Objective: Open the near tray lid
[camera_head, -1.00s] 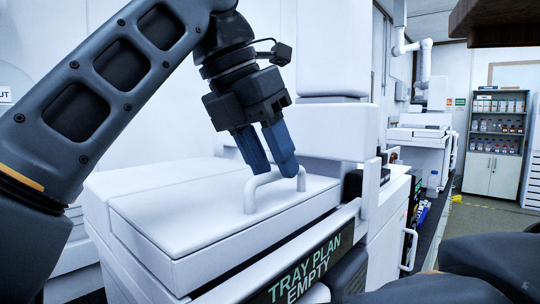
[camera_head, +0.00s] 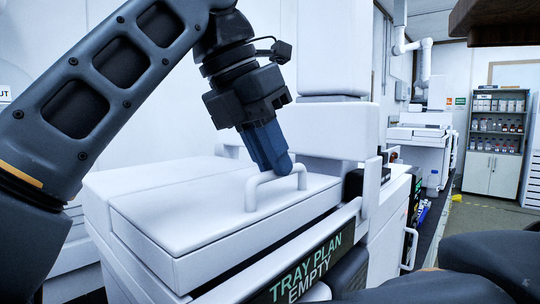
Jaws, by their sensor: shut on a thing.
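The near tray lid (camera_head: 180,215) is a flat white slab on top of the white instrument at centre left. It lies flat and looks closed. A white bar handle (camera_head: 262,181) stands up from the lid near its right side. My gripper (camera_head: 280,168) comes down from above with dark blue fingers. The fingers are shut together on the handle's top bar, near its right part. The fingers hide some of the handle where they meet it.
A dark sign reading "TRAY PLAN EMPTY" (camera_head: 305,268) is on the instrument's front. A tall white module (camera_head: 335,130) stands close behind the handle. Another white instrument (camera_head: 420,140) and a shelf cabinet (camera_head: 495,140) are farther back. Open floor lies at right.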

